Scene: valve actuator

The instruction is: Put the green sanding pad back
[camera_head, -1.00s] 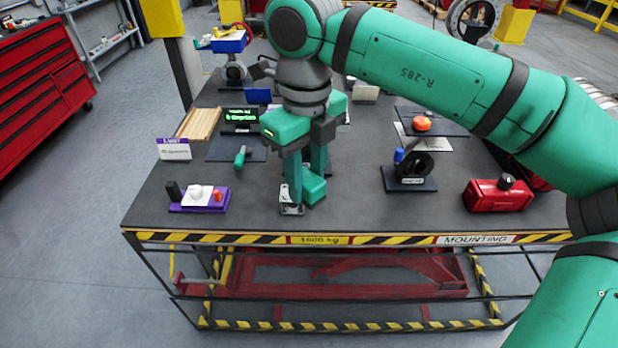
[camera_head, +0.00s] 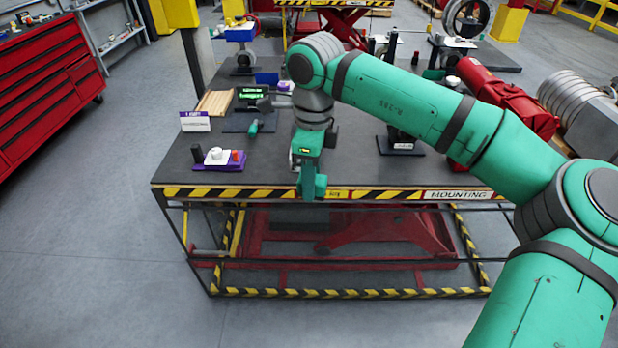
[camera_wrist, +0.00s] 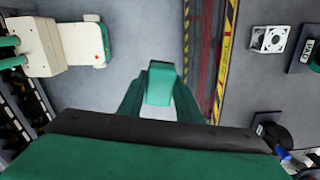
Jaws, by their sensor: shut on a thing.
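My gripper (camera_head: 308,180) is in front of the table's near striped edge in the head view. The wrist view shows its two green fingers closed on a green block (camera_wrist: 160,85), which looks like the green sanding pad. In that view the pad is over the grey floor, just outside the striped edge. In the head view the fingers and pad are the same green and hard to tell apart.
The dark table (camera_head: 270,165) has a striped front edge. A metal bracket (camera_wrist: 272,40) lies near the edge.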

